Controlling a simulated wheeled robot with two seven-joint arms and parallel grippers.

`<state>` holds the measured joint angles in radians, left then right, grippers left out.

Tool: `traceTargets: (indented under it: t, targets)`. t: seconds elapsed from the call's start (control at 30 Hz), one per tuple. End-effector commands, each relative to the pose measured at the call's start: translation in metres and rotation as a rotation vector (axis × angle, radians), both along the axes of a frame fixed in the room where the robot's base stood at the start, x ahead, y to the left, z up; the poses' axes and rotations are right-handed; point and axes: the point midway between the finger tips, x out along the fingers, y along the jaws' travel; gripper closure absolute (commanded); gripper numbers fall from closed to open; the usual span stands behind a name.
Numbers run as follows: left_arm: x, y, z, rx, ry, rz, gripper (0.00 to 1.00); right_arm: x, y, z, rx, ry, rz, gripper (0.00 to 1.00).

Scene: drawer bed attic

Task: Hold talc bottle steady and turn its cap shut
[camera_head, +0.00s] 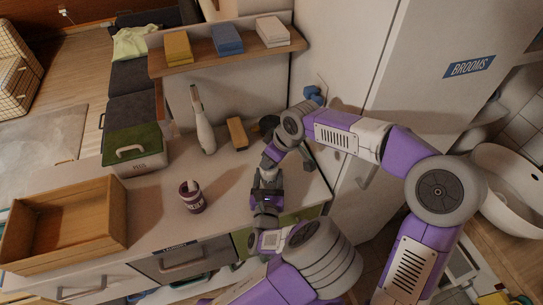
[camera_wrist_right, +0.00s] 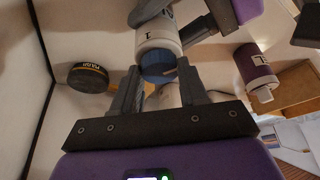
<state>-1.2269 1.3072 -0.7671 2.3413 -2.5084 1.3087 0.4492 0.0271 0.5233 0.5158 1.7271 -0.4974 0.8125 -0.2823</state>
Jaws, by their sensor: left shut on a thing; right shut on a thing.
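The talc bottle (camera_wrist_right: 158,38) shows in the right wrist view as a white body with a dark letter on it and a blue cap (camera_wrist_right: 157,66). My right gripper (camera_wrist_right: 157,80) has its two dark fingers on either side of the cap, shut on it. My left gripper (camera_wrist_right: 185,18) reaches in at the top of that view and is shut on the white body. In the head view my right gripper (camera_head: 267,196) and left gripper (camera_head: 263,214) meet over the counter's right part. They hide the bottle there. How tightly the cap sits cannot be told.
A purple jar (camera_head: 191,199) stands on the counter (camera_head: 150,225), left of my grippers. A white bottle (camera_head: 205,133), a wooden block (camera_head: 237,134) and a green-lidded box (camera_head: 133,146) stand farther back. A wooden tray (camera_head: 113,222) is at left. A tall cabinet (camera_head: 385,60) bounds the right.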

Motion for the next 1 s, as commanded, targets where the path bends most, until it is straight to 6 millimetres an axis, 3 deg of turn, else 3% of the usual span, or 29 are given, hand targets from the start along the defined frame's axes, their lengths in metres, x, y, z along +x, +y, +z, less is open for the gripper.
traceTargets:
  t: [0.3, 0.73, 0.77, 0.9, 1.0]
  targets:
    - [0.0001, 0.0, 0.0, 0.0, 0.0, 0.0, 0.75, -0.0012, 0.0009, 0.0002, 0.0, 0.0, -0.101, 0.87]
    - [0.0002, 0.0001, -0.0001, 0.0, 0.0, 0.001, 0.75, -0.0012, 0.001, 0.0005, 0.002, 0.001, -0.114, 0.87]
    - [0.0002, 0.0002, -0.0001, 0.0, 0.0, 0.001, 0.75, -0.0012, 0.001, 0.0005, 0.002, 0.001, -0.114, 0.55]
    - [0.0002, 0.0002, -0.0001, 0.0, 0.0, 0.001, 0.75, -0.0011, 0.0009, 0.0005, 0.002, 0.0, -0.113, 0.34]
    - [0.0001, 0.0002, -0.0001, 0.0, 0.0, 0.001, 0.75, -0.001, 0.0007, 0.0004, 0.001, 0.0, -0.113, 0.3]
